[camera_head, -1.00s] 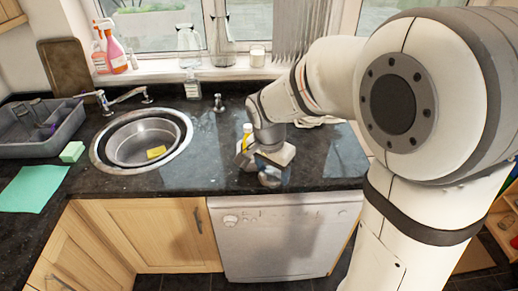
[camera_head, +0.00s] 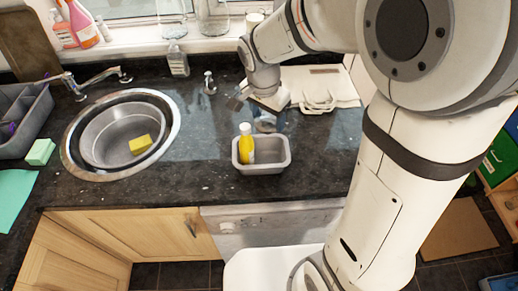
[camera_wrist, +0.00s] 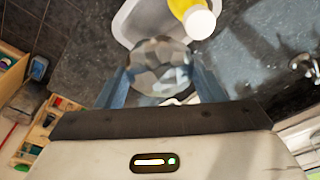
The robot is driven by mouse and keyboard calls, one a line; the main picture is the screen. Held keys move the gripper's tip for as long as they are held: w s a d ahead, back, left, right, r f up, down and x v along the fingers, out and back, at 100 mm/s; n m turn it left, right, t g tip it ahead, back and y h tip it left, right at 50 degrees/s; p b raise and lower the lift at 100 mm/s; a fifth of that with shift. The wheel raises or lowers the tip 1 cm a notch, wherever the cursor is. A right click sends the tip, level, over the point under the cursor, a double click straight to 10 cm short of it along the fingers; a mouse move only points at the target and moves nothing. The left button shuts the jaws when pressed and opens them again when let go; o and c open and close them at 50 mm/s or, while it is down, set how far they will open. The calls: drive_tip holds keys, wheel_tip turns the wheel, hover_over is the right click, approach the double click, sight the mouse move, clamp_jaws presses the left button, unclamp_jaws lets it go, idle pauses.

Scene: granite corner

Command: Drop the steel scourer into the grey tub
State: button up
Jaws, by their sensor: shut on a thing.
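The steel scourer (camera_wrist: 160,66) is a shiny, faceted grey ball between the two bluish fingers of my gripper (camera_wrist: 160,88). In the head view, my gripper (camera_head: 258,112) is above the counter, just behind the grey tub, with the scourer (camera_head: 266,124) showing below it. The grey tub (camera_head: 264,168) is a small open box near the counter's front. A yellow bottle with a white cap (camera_head: 246,146) stands in its left part. In the wrist view, the tub's rim (camera_wrist: 122,28) shows beyond the scourer, partly hidden by it.
A round sink (camera_head: 72,148) with a yellow sponge (camera_head: 140,144) lies to the left. A cutting board (camera_head: 335,84) with a white handle-like item (camera_head: 318,105) is behind right. A soap bottle (camera_head: 178,60) and tap (camera_head: 209,82) stand behind. Counter between sink and tub is clear.

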drive_tip(key=shift+f+b, duration=1.95)
drive_tip(key=shift+f, duration=1.05)
drive_tip(key=o, duration=1)
drive_tip(key=shift+o, duration=0.2)
drive_tip(key=shift+r, duration=0.1)
drive_tip(key=r, duration=0.5)
drive_tip(key=s+r+b, duration=0.1)
drive_tip(key=r, duration=0.1)
drive_tip(key=shift+a+r, duration=0.3)
drive_tip(key=shift+a, duration=0.1)
